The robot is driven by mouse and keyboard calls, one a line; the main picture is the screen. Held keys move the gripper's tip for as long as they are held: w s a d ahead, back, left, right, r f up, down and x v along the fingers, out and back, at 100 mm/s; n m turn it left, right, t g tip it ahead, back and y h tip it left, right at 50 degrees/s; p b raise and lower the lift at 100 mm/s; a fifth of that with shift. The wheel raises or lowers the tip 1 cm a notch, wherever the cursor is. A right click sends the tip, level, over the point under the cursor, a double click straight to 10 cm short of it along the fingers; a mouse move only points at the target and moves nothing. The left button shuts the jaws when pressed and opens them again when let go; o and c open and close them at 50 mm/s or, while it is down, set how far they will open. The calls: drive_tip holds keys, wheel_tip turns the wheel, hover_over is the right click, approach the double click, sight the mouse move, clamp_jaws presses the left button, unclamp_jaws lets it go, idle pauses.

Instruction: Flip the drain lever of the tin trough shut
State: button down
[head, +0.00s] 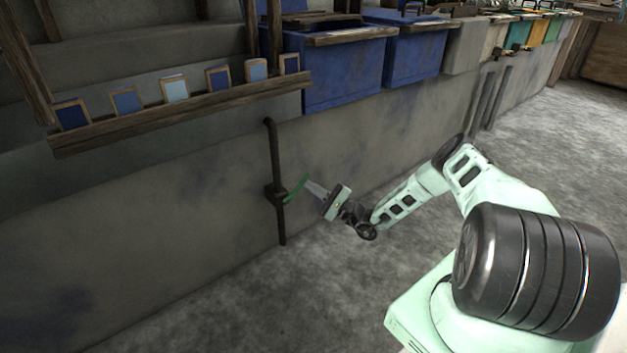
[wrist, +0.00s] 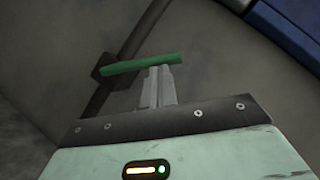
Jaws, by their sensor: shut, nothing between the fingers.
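The green drain lever (head: 297,187) sticks out from a dark valve body on a thin dark pipe (head: 275,150) against the grey wall. In the head view it slants up and to the right from the valve. My gripper (head: 308,184) is shut and empty, its fingertips close beside the lever. In the wrist view the lever (wrist: 130,66) lies crosswise just beyond the tips of my closed fingers (wrist: 160,72). The valve body (wrist: 104,73) is at its left end. I cannot tell whether the fingertips touch the lever. The tin trough is not clearly distinguishable.
A wooden rail (head: 180,112) with several small framed colour cards is above left. Blue bins (head: 340,72) stand along the wall top, with grey and coloured ones further right. The stone floor (head: 230,310) below the lever is clear.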

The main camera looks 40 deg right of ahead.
drive_tip(key=a+r+n+g+p, duration=0.5)
drive_tip(key=n+p, duration=0.3)
drive_tip(key=p, duration=0.7)
drive_tip(key=shift+a, duration=0.25)
drive_tip(key=shift+f, duration=0.1)
